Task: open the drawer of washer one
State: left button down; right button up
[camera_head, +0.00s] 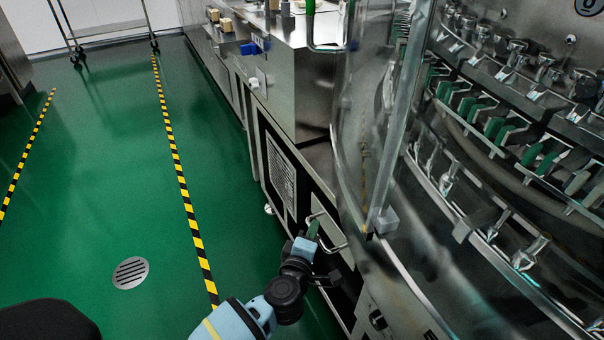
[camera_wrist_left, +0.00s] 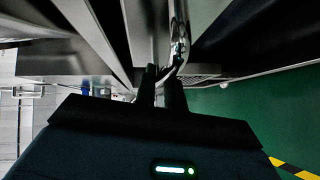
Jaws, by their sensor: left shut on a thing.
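The washer (camera_head: 455,200) fills the right of the head view, with a curved clear guard and rows of metal grips. Low on its side, a drawer front carries a silver loop handle (camera_head: 330,243). My left gripper (camera_head: 328,270) is at this handle, partly hidden behind my own wrist. In the left wrist view its two dark fingers (camera_wrist_left: 161,88) are closed together at the lower end of the shiny handle bar (camera_wrist_left: 180,32). Whether the drawer stands out from the washer's side is hard to tell. My right gripper is not in view.
A vented panel (camera_head: 281,180) and steel cabinets line the left of the washer. The green floor (camera_head: 110,190) is open to the left, with yellow-black tape (camera_head: 183,190) and a round drain (camera_head: 131,272). A wheeled metal frame (camera_head: 103,22) stands far back.

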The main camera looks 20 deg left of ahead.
pick_arm(q)
jog(key=shift+w+r, duration=0.1)
jog(key=shift+r, duration=0.15)
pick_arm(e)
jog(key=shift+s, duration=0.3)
